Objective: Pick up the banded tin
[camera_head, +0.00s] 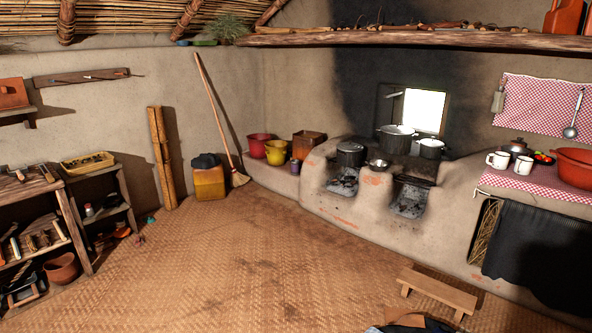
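A small upright tin (295,166) with a dark purplish side stands on the low mud ledge, just in front of a brown box and right of a yellow bucket. It may be the banded tin, but it is too small for me to make out bands for certain. Another small pale container (89,210) stands on the low shelf at the left. Neither of my grippers is in view.
Red (259,145) and yellow (275,153) buckets stand left of the tin. The mud hearth (330,205) with pots is to its right. A broom (221,125) leans nearby. A low bench (438,291) stands front right. The woven floor (235,255) is mostly clear.

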